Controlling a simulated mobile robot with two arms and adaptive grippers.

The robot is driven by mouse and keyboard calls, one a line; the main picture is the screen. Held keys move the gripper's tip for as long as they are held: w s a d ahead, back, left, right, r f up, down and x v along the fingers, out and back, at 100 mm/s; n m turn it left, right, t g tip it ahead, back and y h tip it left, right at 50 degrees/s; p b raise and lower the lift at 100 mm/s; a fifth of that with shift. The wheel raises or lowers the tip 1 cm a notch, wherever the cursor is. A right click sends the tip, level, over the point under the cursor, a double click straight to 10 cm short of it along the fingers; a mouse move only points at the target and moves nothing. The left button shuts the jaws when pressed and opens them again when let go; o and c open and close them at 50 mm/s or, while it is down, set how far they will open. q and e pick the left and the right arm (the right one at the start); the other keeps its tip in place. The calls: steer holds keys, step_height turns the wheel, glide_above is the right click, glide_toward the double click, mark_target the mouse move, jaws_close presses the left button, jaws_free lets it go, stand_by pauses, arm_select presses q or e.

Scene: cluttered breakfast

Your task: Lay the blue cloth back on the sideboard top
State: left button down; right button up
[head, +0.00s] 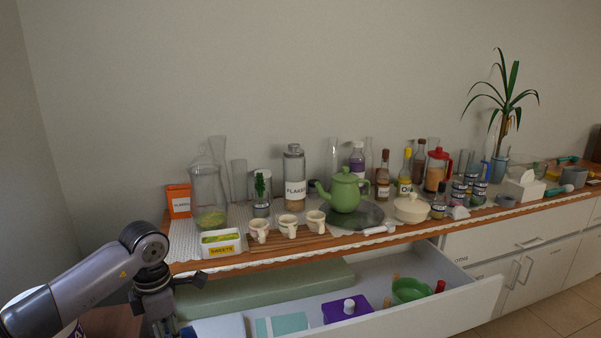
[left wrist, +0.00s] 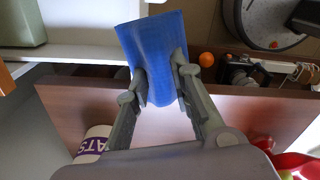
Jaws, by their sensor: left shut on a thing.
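The blue cloth (left wrist: 155,52) hangs between the two fingers of my left gripper (left wrist: 160,85) in the left wrist view. The fingers are shut on it, and its wide end sticks out beyond them. In the head view my left gripper (head: 160,318) is at the lower left, in front of the sideboard's left end. Only a small blue patch shows beside it there, too little to be sure it is the cloth. The sideboard top (head: 188,267) is wooden, with a pale lace-edged runner and many items on it. My right gripper is not in view.
An open drawer (head: 470,300) juts out below the top, holding a purple box (head: 340,312) and a green bowl (head: 408,290). Cups (head: 289,226), a sweets box (head: 221,245) and a green teapot (head: 345,192) crowd the top. Little bare room shows along its front edge.

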arm_select(q)
steer(key=s+d+f+m+b, duration=0.4)
steer(key=s+f+m+b, duration=0.15)
steer(key=m, duration=0.75)
steer(key=s+d+f+m+b, duration=0.45)
steer(key=m+b, duration=0.25)
steer(key=m, duration=0.5)
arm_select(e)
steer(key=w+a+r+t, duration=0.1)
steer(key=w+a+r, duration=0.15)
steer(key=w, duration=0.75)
arm_select(q)
steer(key=s+r+p, duration=0.3)
steer(key=r+p, duration=0.4)
steer(key=p, duration=0.1)
steer(key=s+a+r+p, duration=0.1)
steer(key=s+r+p, duration=0.3)
steer(key=r+p, duration=0.3)
steer(key=shift+p, duration=1.15)
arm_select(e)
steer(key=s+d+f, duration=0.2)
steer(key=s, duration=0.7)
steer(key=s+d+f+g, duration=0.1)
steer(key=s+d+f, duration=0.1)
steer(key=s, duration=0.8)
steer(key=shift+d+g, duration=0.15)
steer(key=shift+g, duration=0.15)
